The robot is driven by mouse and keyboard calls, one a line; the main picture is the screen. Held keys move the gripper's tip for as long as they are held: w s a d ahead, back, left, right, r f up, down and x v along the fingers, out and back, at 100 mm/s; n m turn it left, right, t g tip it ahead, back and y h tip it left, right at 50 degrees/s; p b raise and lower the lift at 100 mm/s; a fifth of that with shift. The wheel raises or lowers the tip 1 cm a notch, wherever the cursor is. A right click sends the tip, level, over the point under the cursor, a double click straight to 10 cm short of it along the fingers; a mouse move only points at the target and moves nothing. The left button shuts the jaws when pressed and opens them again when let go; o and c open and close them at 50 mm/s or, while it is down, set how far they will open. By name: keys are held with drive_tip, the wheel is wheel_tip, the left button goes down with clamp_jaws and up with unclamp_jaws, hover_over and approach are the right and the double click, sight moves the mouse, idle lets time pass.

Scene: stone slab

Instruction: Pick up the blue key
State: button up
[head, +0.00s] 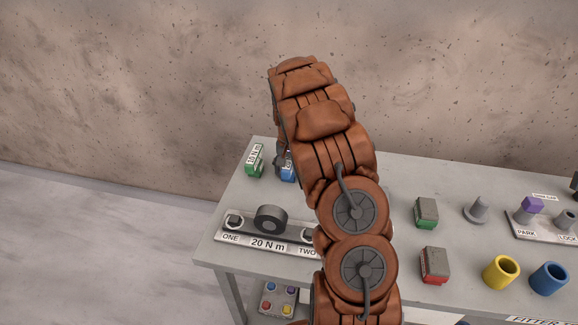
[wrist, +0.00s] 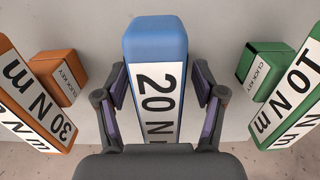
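The blue key (wrist: 156,42) carries a white label reading "20 N m" and fills the middle of the wrist view. In the head view the blue key (head: 288,172) is partly hidden behind my arm. My gripper (wrist: 161,82) is open, with one finger on each side of the blue key. A narrow gap shows between the right finger and the key; the left finger is very close to it, and I cannot tell whether it touches. In the head view my gripper is mostly hidden by my arm.
An orange key (wrist: 55,75) marked "30 N m" is left of the blue one, and a green key (wrist: 262,68) marked "10 N m" is right. The grey table (head: 390,180) also holds a labelled plate (head: 268,243), blocks (head: 427,213) and cups (head: 501,272).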

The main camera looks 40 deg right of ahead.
clamp_jaws()
idle(0.3)
idle(0.3)
drive_tip(key=shift+r+b, duration=0.3)
drive_tip(key=shift+r, duration=0.25)
wheel_tip(320, 180, up, 9)
drive_tip(key=b, duration=0.2)
drive_tip(key=shift+b, duration=0.4)
